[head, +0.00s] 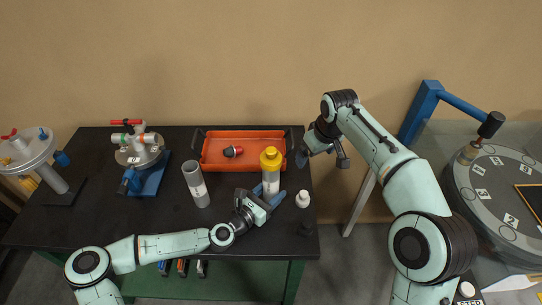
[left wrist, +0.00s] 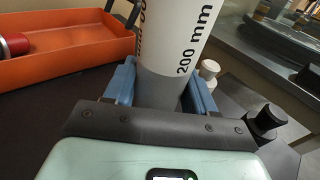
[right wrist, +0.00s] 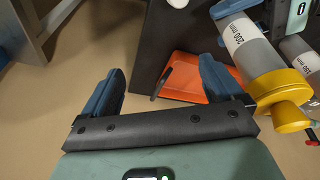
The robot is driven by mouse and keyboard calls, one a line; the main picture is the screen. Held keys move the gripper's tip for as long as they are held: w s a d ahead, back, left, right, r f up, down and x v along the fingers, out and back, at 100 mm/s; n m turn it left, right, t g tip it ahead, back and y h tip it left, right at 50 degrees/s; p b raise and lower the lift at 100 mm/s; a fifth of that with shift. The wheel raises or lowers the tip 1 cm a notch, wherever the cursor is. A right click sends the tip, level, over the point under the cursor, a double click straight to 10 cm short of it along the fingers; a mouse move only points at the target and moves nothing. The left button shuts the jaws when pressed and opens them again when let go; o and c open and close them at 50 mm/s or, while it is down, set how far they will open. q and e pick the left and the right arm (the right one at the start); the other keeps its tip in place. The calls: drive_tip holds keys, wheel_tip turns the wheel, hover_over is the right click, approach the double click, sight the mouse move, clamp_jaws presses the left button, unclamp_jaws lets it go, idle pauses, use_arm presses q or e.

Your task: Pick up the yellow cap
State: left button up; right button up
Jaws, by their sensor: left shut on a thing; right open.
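The yellow cap (head: 271,157) sits on top of a grey and white cylinder (head: 271,183) marked 200 mm, which stands upright near the front of the orange tray. The cap also shows at the right of the right wrist view (right wrist: 287,95). My left gripper (head: 271,198) is shut on the lower part of this cylinder, with its blue fingers on either side of it in the left wrist view (left wrist: 160,90). My right gripper (head: 304,157) is open and empty at the table's right edge, beside the tray; its spread fingers show in the right wrist view (right wrist: 160,90).
An orange tray (head: 215,165) holds a red and black piece (head: 233,151). A second grey cylinder (head: 196,184) stands left of the held one. Valve assemblies (head: 139,150) are at the left.

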sight(274, 152)
drive_tip(key=s+a+r+n+y, duration=0.1)
drive_tip(key=s+a+r+n, duration=0.2)
drive_tip(key=r, duration=0.4)
drive_tip(key=s+a+r+y, duration=0.1)
drive_tip(key=s+a+r, duration=0.35)
drive_tip(key=r, duration=0.25)
drive_tip(key=x, duration=0.4)
drive_tip(key=w+x, duration=0.1)
drive_tip(key=x, duration=0.1)
drive_tip(key=shift+a+f, duration=0.15)
drive_tip(key=shift+a, duration=0.3)
drive_tip(key=shift+a+x, duration=0.1)
drive_tip(key=shift+x, duration=1.25)
drive_tip(key=shift+a+x, duration=0.15)
drive_tip(key=shift+x, duration=1.25)
drive_tip(key=shift+w, duration=0.1)
drive_tip(key=c, duration=1.1)
drive_tip(key=shift+r, duration=0.25)
